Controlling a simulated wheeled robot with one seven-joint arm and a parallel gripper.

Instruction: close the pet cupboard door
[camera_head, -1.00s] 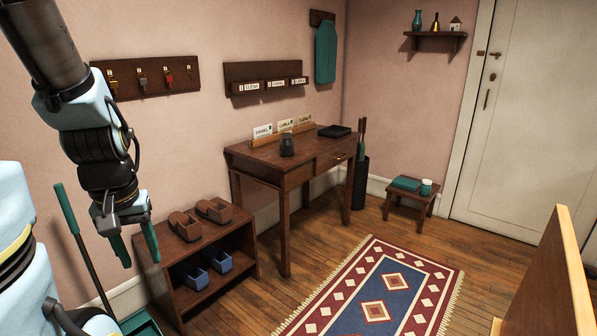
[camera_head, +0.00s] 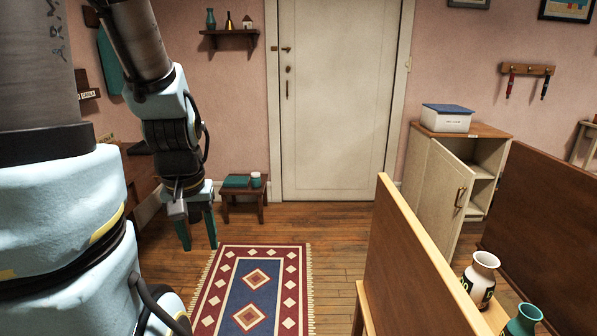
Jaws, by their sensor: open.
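A cream cupboard (camera_head: 425,148) with a brown top stands against the back wall at the right. Its door (camera_head: 442,196) is swung open toward me, with a brass handle (camera_head: 461,197) near its free edge. Pale shelves show inside to the right of the door. The door's lower part is partly hidden by a wooden panel in front. My gripper (camera_head: 197,225) hangs at the left with its two teal fingers apart and empty, far from the door.
A wooden panel (camera_head: 408,262) stands between my gripper's side and the cupboard. A white and a teal vase (camera_head: 480,279) stand behind it. A white box with a blue lid (camera_head: 446,118) sits on the cupboard. The rug (camera_head: 252,290) and floor before the white room door are clear.

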